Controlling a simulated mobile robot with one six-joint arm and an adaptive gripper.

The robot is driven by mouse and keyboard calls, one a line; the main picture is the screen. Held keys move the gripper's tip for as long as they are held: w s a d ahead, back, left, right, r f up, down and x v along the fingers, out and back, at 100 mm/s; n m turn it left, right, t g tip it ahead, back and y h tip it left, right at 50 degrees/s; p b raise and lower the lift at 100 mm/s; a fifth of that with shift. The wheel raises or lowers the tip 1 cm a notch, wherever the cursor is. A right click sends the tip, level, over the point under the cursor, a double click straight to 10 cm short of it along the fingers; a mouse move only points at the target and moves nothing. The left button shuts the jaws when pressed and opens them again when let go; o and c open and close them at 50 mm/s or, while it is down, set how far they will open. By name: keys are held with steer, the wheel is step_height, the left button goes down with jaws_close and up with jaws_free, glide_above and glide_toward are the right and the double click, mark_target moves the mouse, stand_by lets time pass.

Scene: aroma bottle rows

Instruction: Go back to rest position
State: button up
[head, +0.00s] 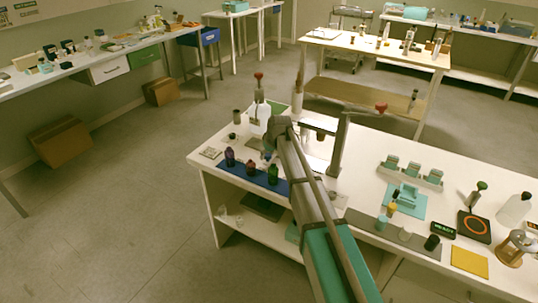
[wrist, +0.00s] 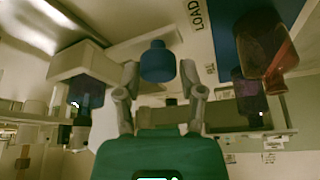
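A blue bottle (wrist: 158,62) shows between the two fingertips of my gripper (wrist: 159,72) in the wrist view. The fingers are spread, with a narrow gap on each side of it. In the head view, my arm hides most of the gripper, and a small blue piece (head: 267,156) shows just left of the arm. The wrist view also shows a red bottle and a purple bottle at right.
The white table (head: 360,150) holds a grey post (head: 339,145) close right of my arm. In the wrist view, a dark blue bottle (wrist: 86,92) is by a pale block (wrist: 85,62).

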steer(key=shift+o, duration=1.2)
steer(key=shift+d, duration=0.1)
steer(key=shift+r, duration=0.1)
